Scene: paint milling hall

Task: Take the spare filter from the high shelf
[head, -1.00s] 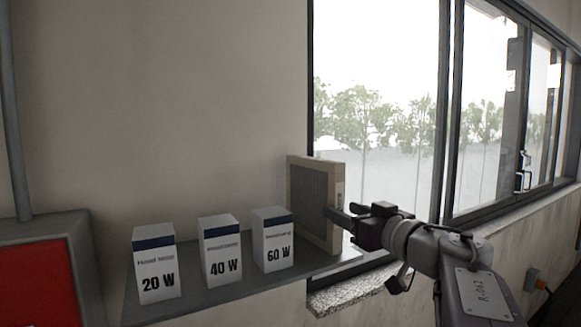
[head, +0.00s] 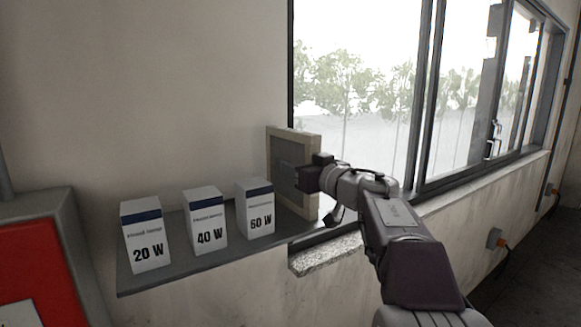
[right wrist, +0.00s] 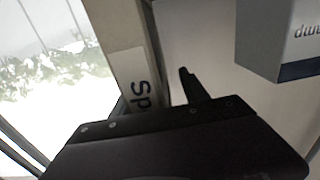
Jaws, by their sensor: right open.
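The spare filter (head: 284,150), a square panel with a pale frame and grey mesh, stands upright at the right end of the high shelf (head: 182,260), by the window. My right gripper (head: 300,178) is at its right edge and hides part of the frame and mesh. In the right wrist view the filter's pale edge (right wrist: 122,45), with a label starting "Sp", runs down between the open fingers (right wrist: 155,98). One dark finger shows clearly on the right of the edge; the other is mostly hidden on the left. Contact cannot be told. My left gripper is not in view.
Three white-and-blue lamp boxes stand left of the filter: 20 W (head: 146,235), 40 W (head: 206,220) and 60 W (head: 256,207). The 60 W box is nearest. The window (head: 365,90) and granite sill (head: 325,257) are right. A red-fronted cabinet (head: 35,270) is lower left.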

